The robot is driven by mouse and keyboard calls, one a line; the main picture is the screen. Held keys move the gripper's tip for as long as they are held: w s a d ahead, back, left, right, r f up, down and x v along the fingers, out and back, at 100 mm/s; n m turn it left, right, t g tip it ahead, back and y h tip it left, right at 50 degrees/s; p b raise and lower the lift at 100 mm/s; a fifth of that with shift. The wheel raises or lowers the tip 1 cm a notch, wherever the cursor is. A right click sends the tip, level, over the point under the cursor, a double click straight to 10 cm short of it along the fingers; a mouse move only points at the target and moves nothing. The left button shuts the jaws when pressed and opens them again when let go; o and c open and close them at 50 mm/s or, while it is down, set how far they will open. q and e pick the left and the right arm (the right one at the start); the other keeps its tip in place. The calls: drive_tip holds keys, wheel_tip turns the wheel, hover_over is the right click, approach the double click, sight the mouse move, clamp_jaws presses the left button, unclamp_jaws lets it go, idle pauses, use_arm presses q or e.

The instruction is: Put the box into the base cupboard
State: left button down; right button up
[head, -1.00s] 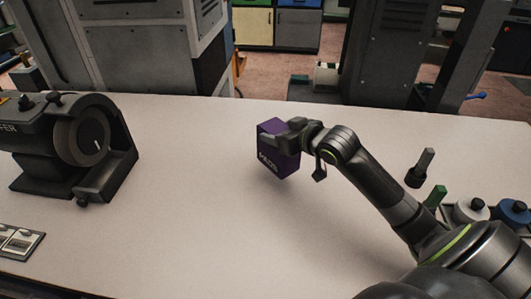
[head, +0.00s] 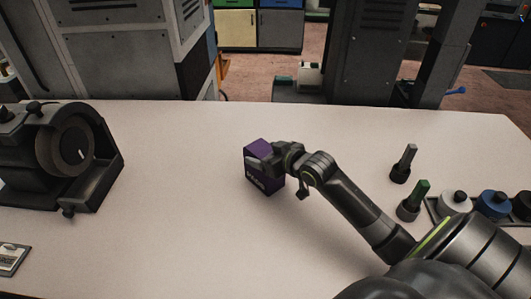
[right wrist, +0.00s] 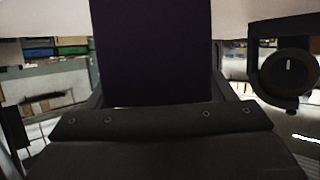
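A dark purple box (head: 265,180) with pale lettering on its front is near the middle of the white table in the head view. My right gripper (head: 262,160) is shut on its upper part. I cannot tell whether the box touches the table or hangs just above it. In the right wrist view the box (right wrist: 152,50) fills the middle, between the fingers. In the head view, cupboard fronts in yellow (head: 235,28) and grey (head: 280,29) stand on the floor far behind the table; I cannot tell whether one is the base cupboard. My left gripper is not in view.
A black machine with a round dial (head: 75,155) stands at the table's left. Two stamp-like tools (head: 404,163) and a tray with several round-topped pots (head: 494,204) are at the right. Large grey cabinets (head: 120,50) rise behind the table.

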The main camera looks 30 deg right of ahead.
drive_tip(key=shift+o, duration=0.7)
drive_tip(key=shift+r, duration=0.1)
